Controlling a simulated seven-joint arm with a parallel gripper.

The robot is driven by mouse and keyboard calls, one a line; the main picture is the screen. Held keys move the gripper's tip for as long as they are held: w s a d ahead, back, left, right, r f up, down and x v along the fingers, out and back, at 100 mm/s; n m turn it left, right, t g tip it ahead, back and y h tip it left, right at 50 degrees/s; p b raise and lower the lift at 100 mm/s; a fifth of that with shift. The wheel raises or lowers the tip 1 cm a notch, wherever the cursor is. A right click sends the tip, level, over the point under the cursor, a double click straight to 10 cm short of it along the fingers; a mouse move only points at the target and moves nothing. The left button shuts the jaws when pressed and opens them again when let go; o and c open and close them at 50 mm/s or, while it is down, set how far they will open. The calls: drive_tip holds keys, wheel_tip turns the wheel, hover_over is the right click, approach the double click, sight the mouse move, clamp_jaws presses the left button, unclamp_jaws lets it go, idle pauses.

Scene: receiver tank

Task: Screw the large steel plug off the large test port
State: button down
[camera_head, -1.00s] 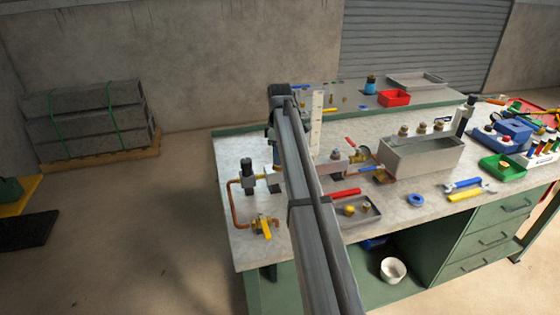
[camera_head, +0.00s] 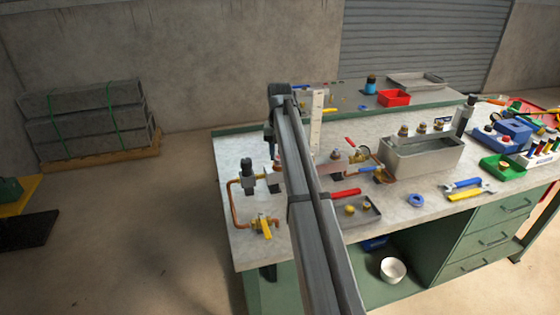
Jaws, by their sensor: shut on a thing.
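My gripper (camera_head: 274,150) points down at the left end of the receiver tank (camera_head: 328,172), a pale metal body lying along the bench. My own arm crosses in front and hides most of the tank, the large test port and the fingertips. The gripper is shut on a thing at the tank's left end. I take it to be the large steel plug, but I cannot make out its outline. Whether its thread is still in the port cannot be told.
Left of the tank are copper pipes with a yellow-handled valve (camera_head: 264,228) and a dark fitting (camera_head: 247,180). To the right are a red handle (camera_head: 346,193), a small grey tray (camera_head: 372,214) and a large grey box (camera_head: 421,158). The bench's front left is clear.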

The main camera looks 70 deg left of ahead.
drive_tip(key=shift+w, duration=0.1)
drive_tip(key=c, duration=0.6)
unclamp_jaws()
